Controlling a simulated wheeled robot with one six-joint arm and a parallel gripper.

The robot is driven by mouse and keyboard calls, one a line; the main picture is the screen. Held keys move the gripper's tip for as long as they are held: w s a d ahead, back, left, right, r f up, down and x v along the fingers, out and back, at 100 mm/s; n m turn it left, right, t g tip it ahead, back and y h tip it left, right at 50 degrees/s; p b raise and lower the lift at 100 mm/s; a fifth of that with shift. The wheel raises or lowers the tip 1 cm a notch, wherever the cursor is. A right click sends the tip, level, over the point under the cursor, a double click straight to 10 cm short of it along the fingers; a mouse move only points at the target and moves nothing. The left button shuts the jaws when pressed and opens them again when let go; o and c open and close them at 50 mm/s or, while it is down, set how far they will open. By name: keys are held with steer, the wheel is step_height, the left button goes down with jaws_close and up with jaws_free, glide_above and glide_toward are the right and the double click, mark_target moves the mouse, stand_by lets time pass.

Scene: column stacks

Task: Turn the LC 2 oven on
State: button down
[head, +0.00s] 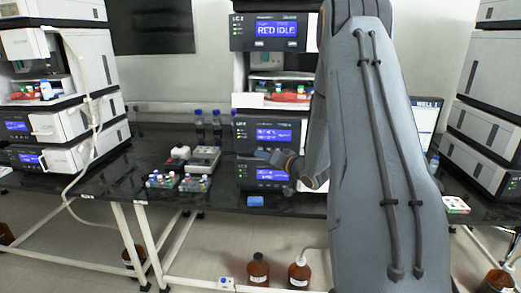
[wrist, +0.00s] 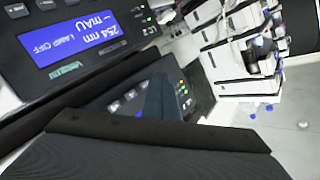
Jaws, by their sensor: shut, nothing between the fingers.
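The LC 2 stack stands mid-bench in the head view, its top module (head: 268,45) labelled LC 2 with a lit blue display. Two lower modules, the upper one (head: 268,119) and the bottom one (head: 247,186), also have lit displays, too small to read. I cannot tell which is the oven. My gripper (head: 275,157) is shut and empty, close in front of the lower modules. In the wrist view, its dark fingers (wrist: 163,98) lie over a panel with keys and small lights. A display (wrist: 80,30) beside them reads 254 nm, LAMP OFF, upside down. My arm hides the stack's right side.
Vial racks (head: 178,181) and a grey tray (head: 203,160) stand left of the stack. Other stacks stand at the left (head: 75,125) and right (head: 482,120). Brown bottles (head: 258,270) stand on the floor.

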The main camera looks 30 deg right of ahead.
steer(key=s+a, duration=0.1)
steer(key=s+a+p, duration=0.1)
steer(key=s, duration=0.1)
steer(key=shift+s+a, duration=0.15)
stand_by(0.8)
steer(key=s+a+n+g+h, duration=0.1)
steer(key=s+a+g, duration=0.4)
steer(key=s, duration=0.5)
steer(key=s+a+f+n+g+h, duration=0.1)
steer(key=s+a+n+g, duration=0.1)
steer(key=s+a+g, duration=0.3)
steer(key=s+a+f+n+g+h, duration=0.1)
steer(key=s+a+g, duration=0.3)
steer(key=s+a, duration=0.6)
steer(key=s+n, duration=0.1)
steer(key=s, duration=0.4)
steer(key=shift+s+g, duration=0.2)
steer(key=shift+g, duration=0.2)
steer(key=shift+f, duration=0.1)
